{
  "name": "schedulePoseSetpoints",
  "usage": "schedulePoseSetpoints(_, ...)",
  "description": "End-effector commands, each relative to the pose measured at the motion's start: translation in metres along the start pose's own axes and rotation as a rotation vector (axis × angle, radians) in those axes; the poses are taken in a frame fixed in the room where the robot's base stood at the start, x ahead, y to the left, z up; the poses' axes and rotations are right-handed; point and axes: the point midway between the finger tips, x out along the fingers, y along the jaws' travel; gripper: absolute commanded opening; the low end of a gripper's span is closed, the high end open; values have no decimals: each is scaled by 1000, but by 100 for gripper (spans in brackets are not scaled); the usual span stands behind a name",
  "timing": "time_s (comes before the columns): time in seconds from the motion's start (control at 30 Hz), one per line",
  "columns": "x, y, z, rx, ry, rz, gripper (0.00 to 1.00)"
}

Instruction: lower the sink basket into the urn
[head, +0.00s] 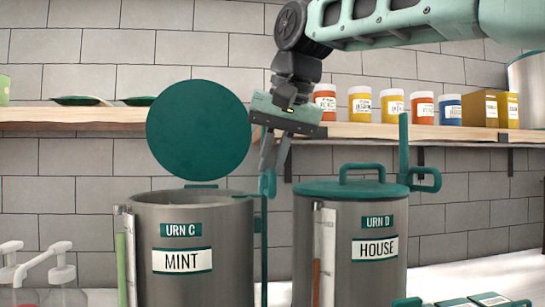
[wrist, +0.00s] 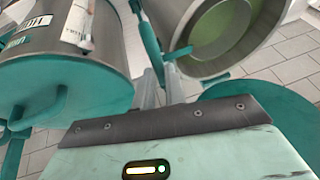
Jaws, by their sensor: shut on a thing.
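The grey urn C (head: 190,250), labelled MINT, stands with its round teal lid (head: 198,128) raised. The wrist view looks into this urn (wrist: 192,66); its inside is pale green with a ring-like edge. My gripper (head: 268,172) is beside the urn's right rim, shut on a teal upright bar (head: 264,240). The bar also shows in the wrist view (wrist: 148,35), where a teal arm (wrist: 180,53) reaches the urn's rim. I cannot tell whether these belong to the sink basket. The basket's body is not clearly visible.
Urn D (head: 350,260), labelled HOUSE, stands close on the right with its lid (head: 350,188) down and a teal post (head: 403,140) beside it. A wooden shelf (head: 75,114) with several jars runs behind. The gap between the urns is narrow.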

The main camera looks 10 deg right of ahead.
Motion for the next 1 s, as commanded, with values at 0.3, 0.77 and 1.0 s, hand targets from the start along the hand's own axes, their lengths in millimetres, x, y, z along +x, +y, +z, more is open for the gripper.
schedulePoseSetpoints(0.3, 5, 1, 3, -1, -14, 10, 34)
schedulePoseSetpoints(0.77, -2, 0, 1, 0, -7, 5, 34)
schedulePoseSetpoints(1.0, -45, 0, -1, 1, -3, 4, 34)
